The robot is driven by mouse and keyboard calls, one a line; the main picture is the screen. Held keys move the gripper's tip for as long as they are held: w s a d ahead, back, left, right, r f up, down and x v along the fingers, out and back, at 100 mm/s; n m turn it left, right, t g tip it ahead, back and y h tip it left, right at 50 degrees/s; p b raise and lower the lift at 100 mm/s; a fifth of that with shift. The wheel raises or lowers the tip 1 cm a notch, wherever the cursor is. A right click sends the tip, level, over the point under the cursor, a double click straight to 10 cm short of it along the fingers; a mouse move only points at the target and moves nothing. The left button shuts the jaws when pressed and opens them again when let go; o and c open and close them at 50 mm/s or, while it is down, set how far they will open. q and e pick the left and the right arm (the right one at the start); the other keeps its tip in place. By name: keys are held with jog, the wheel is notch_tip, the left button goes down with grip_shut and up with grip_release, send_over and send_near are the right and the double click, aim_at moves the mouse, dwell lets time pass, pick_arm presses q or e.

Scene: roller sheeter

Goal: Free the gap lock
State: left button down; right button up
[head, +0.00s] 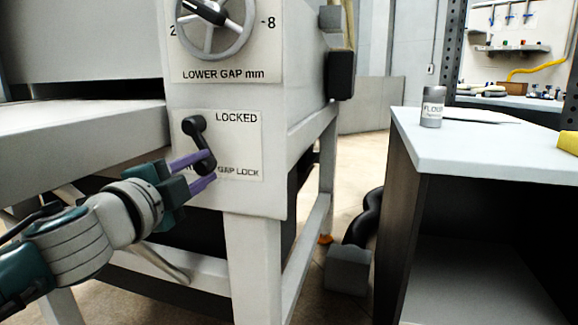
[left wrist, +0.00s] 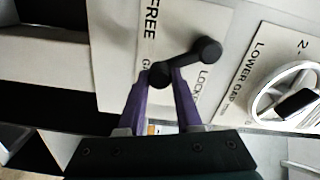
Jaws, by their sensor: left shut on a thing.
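The gap lock is a black lever (head: 197,134) on a white plate (head: 247,144) on the front of the sheeter. "LOCKED" is printed at the plate's upper right and "GAP LOCK" at its lower edge. My left gripper (head: 209,167) comes in from the lower left, its purple fingers closed around the lever's lower end. In the left wrist view the lever (left wrist: 186,60) slants across the plate, one round end between the fingertips (left wrist: 161,76). "FREE" is readable on the plate there; in the head view the arm and lever hide part of the lettering. My right gripper is not in view.
Above the plate is a handwheel (head: 214,22) marked "LOWER GAP mm". The sheeter's white table (head: 80,135) extends left above my arm. At right a bench (head: 480,140) carries a flour shaker (head: 432,109). A grey block (head: 348,270) lies on the floor between.

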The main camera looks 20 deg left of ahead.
pick_arm(q)
jog(key=shift+f, duration=0.1)
jog(key=c, duration=0.6)
grip_release()
jog(key=shift+s+d+p, duration=0.2)
jog(key=shift+s, duration=2.3)
jog(key=shift+s+d+p, duration=0.15)
jog(key=shift+s+p, duration=0.05)
jog(key=shift+s, duration=2.25)
